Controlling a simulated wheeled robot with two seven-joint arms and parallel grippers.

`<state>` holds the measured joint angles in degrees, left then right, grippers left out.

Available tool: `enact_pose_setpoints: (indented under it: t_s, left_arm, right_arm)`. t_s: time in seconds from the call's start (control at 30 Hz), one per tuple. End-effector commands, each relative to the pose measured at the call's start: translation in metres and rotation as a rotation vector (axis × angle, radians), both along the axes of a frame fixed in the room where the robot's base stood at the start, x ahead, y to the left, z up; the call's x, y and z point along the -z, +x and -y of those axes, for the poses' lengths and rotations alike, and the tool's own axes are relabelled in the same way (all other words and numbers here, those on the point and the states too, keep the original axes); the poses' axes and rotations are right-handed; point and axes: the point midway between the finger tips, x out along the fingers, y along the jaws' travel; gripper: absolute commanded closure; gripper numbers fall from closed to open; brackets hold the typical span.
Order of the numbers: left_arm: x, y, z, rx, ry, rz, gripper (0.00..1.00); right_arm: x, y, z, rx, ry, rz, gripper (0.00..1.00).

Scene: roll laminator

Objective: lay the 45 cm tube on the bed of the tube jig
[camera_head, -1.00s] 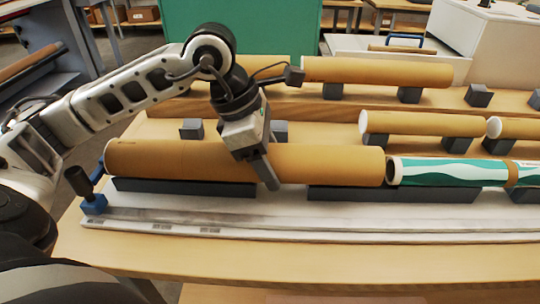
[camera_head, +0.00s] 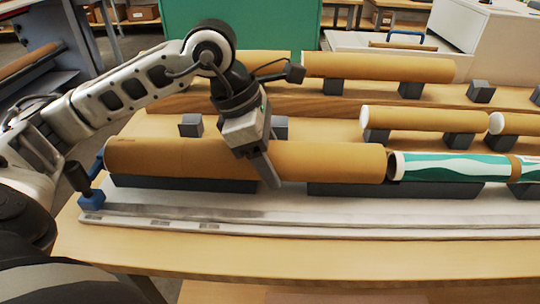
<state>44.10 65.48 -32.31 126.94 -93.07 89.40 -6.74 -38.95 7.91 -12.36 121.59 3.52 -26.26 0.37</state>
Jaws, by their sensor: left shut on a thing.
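A long brown cardboard tube (camera_head: 325,163) lies lengthwise along the tube jig (camera_head: 300,223), over its dark bed pads (camera_head: 185,184). It looks level and seems to touch the pads, but I cannot tell for sure. Its right end is close beside a green-and-white tube (camera_head: 452,165) lying on the same line. The tube's left end is near the jig's blue end piece (camera_head: 91,201). My left gripper (camera_head: 268,172) reaches down over the middle of the brown tube and is shut on it. One finger shows in front; the other is hidden behind the tube. My right gripper is out of view.
Behind the jig, brown tubes rest on dark blocks: a shorter one (camera_head: 420,120) and a longer one (camera_head: 380,68). A free dark block (camera_head: 191,125) stands behind the held tube. The wooden table front (camera_head: 300,262) is clear.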

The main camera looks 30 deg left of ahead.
Motion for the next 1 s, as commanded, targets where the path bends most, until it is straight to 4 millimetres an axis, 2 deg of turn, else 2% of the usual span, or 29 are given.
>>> enact_pose_setpoints:
  t_s: [0.03,0.07,0.1,0.13,0.47,0.57,0.67,1.0]
  left_arm:
    - [-0.001,0.000,0.000,0.000,0.000,0.001,0.69]
    - [-0.001,0.000,0.000,0.000,0.000,0.001,0.33]
    - [-0.001,0.000,0.000,0.000,0.000,0.001,0.22]
    - [-0.001,0.000,0.000,0.000,0.000,0.001,0.16]
    - [0.000,0.000,0.000,0.000,0.000,0.000,0.16]
    - [-0.008,-0.001,-0.003,-0.001,0.001,0.003,0.16]
    - [-0.025,-0.004,-0.009,-0.002,0.001,0.006,0.16]
    - [-0.103,-0.021,-0.036,-0.002,-0.001,0.006,0.16]
  right_arm:
    - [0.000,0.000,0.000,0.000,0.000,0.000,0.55]
    - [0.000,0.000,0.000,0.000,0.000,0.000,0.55]
    - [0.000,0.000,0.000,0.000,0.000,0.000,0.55]
    - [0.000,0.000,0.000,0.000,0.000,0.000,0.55]
    - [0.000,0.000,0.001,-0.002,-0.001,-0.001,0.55]
    - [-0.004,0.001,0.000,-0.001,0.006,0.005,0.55]
    - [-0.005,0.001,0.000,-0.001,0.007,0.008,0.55]
    - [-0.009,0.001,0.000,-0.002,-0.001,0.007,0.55]
